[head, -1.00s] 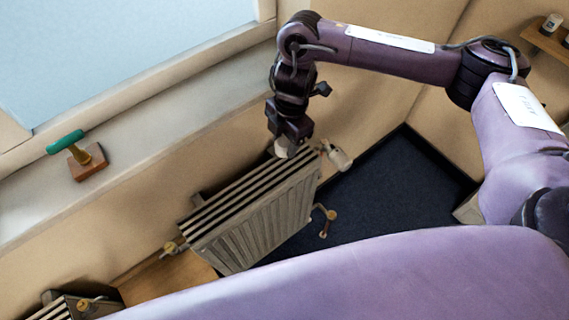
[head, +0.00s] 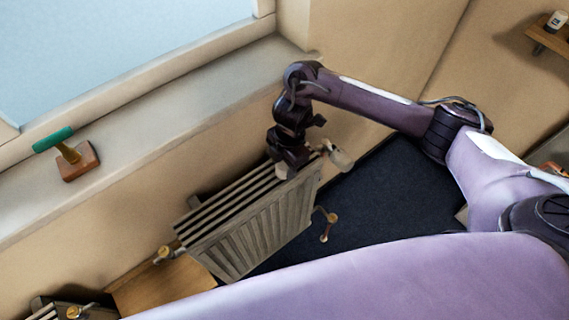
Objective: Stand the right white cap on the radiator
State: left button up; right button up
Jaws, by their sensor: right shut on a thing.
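The radiator (head: 247,225) is a ribbed grey-beige unit below the window sill, with slats along its top. My right gripper (head: 286,172) points down at the far right end of the radiator's top. It is shut on a white cap (head: 283,173), of which only a sliver shows below the fingers. I cannot tell whether the cap touches the radiator top. A whitish valve head (head: 340,157) sticks out at the radiator's right end. My left gripper is not in view.
A second radiator (head: 62,308) shows at bottom left, beside a wooden board (head: 160,290). A wall shelf (head: 546,38) holds a small bottle (head: 557,20). A dark mat (head: 395,200) lies to the right.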

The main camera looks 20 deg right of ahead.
jog(key=shift+f, duration=0.15)
jog(key=shift+f, duration=0.1)
jog(key=o, duration=1)
jog(key=shift+c, duration=0.2)
notch_tip(320, 180, up, 12)
jog(key=d+p, duration=0.1)
jog(key=p, duration=0.1)
jog(key=shift+w+d+r, duration=0.2)
jog(key=shift+w, duration=0.05)
jog(key=shift+s+f, duration=0.1)
